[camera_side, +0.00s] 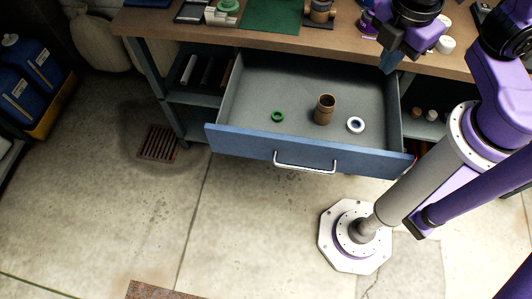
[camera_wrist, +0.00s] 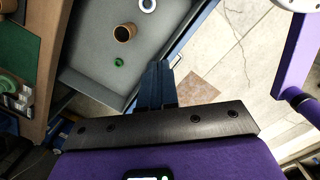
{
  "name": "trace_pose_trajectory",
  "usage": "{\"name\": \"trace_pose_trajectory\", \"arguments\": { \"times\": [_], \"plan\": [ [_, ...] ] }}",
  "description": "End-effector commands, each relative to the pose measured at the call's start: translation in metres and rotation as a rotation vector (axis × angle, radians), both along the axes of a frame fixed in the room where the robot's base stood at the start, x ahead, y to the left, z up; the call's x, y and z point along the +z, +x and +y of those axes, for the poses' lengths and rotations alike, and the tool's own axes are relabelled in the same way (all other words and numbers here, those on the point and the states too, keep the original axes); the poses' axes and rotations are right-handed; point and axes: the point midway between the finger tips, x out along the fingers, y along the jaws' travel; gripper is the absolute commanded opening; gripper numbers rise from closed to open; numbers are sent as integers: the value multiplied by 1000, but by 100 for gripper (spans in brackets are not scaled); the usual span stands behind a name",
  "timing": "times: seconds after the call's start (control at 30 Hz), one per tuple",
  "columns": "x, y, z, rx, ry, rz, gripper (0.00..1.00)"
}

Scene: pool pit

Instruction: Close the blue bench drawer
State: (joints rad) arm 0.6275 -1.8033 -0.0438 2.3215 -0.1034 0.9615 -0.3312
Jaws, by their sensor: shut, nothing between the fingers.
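The blue bench drawer (camera_side: 310,153) is pulled well out from under the bench top in the side view, with a pale bar handle (camera_side: 304,169) on its front. Its grey inside holds a green ring (camera_side: 278,116), a brown cup (camera_side: 324,110) and a white ring (camera_side: 355,125). The wrist view also shows the drawer's grey floor (camera_wrist: 92,55). My gripper (camera_side: 389,64) is above the drawer's right rear corner, near the bench edge. Its fingers (camera_wrist: 156,82) are together and empty. Whether they touch the drawer cannot be told.
The wooden bench top (camera_side: 215,32) carries a green mat (camera_side: 271,15) and small items. Open shelves (camera_side: 196,97) flank the drawer. Blue jugs (camera_side: 38,62) stand at far left. The concrete floor before the drawer is open, with a drain grate (camera_side: 158,143) at left.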

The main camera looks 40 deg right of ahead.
Motion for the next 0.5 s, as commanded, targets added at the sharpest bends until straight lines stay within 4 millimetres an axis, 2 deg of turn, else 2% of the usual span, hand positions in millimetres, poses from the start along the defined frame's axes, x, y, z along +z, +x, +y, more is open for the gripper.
{"name": "trace_pose_trajectory", "arguments": {
  "times": [0.03,0.2,0.37,0.5],
  "plan": [
    [-6,8,18,105,-41,6,0],
    [-27,31,73,469,-174,33,0],
    [-54,44,125,806,-305,79,0],
    [-83,48,169,1097,-425,137,0]
  ]
}}
